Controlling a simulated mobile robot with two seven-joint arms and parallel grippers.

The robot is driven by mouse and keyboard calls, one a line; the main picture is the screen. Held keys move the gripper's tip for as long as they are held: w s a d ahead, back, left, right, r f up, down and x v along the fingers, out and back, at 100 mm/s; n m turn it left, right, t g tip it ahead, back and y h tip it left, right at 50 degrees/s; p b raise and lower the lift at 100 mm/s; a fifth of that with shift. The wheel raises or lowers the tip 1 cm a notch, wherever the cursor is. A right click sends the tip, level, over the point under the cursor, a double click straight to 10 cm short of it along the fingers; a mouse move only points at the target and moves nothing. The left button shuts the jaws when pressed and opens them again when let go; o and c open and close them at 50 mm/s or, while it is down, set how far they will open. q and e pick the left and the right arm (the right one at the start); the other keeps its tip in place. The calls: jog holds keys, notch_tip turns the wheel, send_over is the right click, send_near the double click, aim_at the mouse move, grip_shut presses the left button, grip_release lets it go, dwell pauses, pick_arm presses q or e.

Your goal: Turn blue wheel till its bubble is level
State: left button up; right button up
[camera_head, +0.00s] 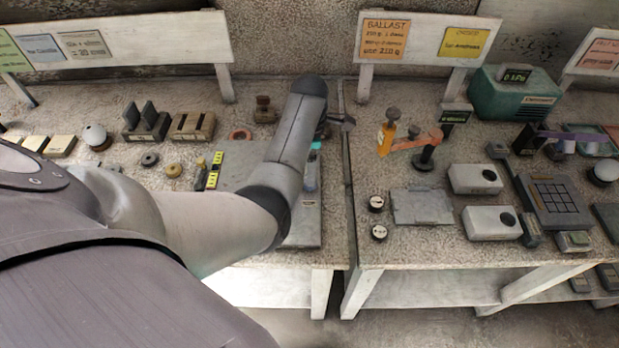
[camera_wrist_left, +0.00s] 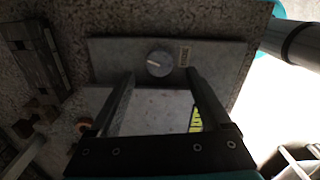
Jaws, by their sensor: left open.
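My left arm reaches across the left bench in the head view, and its gripper (camera_head: 336,122) is at the bench's right end, small and partly hidden by the wrist. In the left wrist view the gripper (camera_wrist_left: 158,75) is open, its two dark fingers apart with nothing between them. A round grey dial (camera_wrist_left: 159,64) with a pale pointer mark sits on a grey plate (camera_wrist_left: 115,60) just past the fingertips. A small marked strip (camera_wrist_left: 184,56) is beside the dial. I cannot make out a clearly blue wheel or a bubble. My right gripper is not in view.
A yellow-and-black strip (camera_head: 215,170) lies left of my forearm. An orange bar (camera_head: 415,142) on a dark post and white boxes (camera_head: 475,179) stand on the right bench (camera_head: 450,250). A narrow gap separates the benches. Several small blocks lie at left.

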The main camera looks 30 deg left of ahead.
pick_arm(q)
notch_tip(320, 180, down, 5)
jog(key=shift+b, duration=0.55)
grip_shut()
dwell(0.4)
